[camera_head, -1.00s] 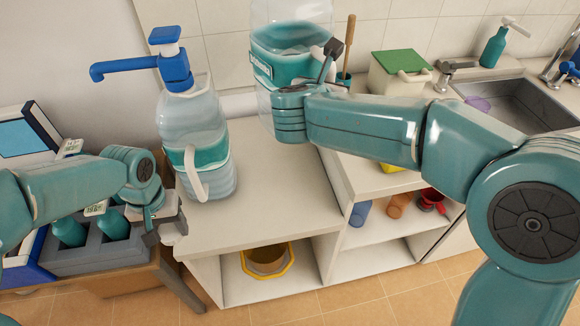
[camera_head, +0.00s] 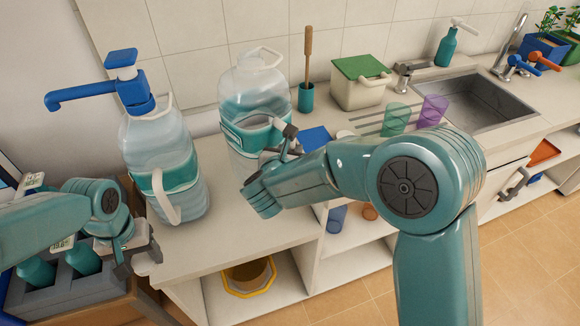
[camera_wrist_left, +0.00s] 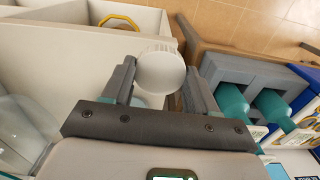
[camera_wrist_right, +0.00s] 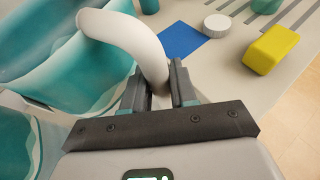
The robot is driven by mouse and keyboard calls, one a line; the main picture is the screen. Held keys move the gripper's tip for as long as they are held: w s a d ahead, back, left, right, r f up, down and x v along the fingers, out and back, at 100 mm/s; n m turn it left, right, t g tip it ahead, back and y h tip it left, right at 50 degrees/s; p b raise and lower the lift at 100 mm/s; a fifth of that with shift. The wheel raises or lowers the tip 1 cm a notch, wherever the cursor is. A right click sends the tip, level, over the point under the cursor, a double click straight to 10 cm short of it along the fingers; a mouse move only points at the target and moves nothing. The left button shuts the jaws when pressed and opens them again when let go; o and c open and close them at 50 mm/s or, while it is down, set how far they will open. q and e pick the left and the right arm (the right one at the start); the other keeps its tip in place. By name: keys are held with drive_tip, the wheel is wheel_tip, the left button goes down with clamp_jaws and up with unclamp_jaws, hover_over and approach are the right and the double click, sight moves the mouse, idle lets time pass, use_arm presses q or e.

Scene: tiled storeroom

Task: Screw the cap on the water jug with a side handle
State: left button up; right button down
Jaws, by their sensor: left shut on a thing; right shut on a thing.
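The water jug (camera_head: 250,90) is clear with a teal label and appears upright on the counter. Its white side handle (camera_wrist_right: 135,35) is between the fingers of my right gripper (camera_wrist_right: 160,80), which is shut on it. In the head view my right gripper (camera_head: 270,180) hides the handle and the lower right of the jug. The details of its mouth are hard to make out. The white ribbed cap (camera_wrist_left: 160,72) is held by my left gripper (camera_wrist_left: 155,85), shut on it. In the head view my left gripper (camera_head: 140,255) is at the counter's left edge, below the jugs.
Another jug (camera_head: 150,145) with a blue pump stands left of the held jug. A blue sheet (camera_wrist_right: 185,38), a white disc (camera_wrist_right: 217,25) and a yellow block (camera_wrist_right: 270,50) lie right of the held jug. The front strip of counter (camera_head: 215,240) is clear.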

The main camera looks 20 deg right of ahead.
drive_tip(key=shift+f, duration=0.6)
use_arm(q)
drive_tip(key=shift+r, duration=0.1)
use_arm(e)
wheel_tip(320, 180, down, 4)
drive_tip(key=shift+w+f, duration=0.1)
drive_tip(key=shift+f, duration=0.1)
drive_tip(key=shift+r, duration=0.1)
use_arm(q)
drive_tip(key=shift+f, duration=0.25)
use_arm(e)
drive_tip(key=shift+f, duration=0.2)
drive_tip(key=c, duration=0.9)
unclamp_jaws()
use_arm(q)
drive_tip(key=shift+r, duration=0.1)
use_arm(e)
drive_tip(key=shift+r, duration=0.1)
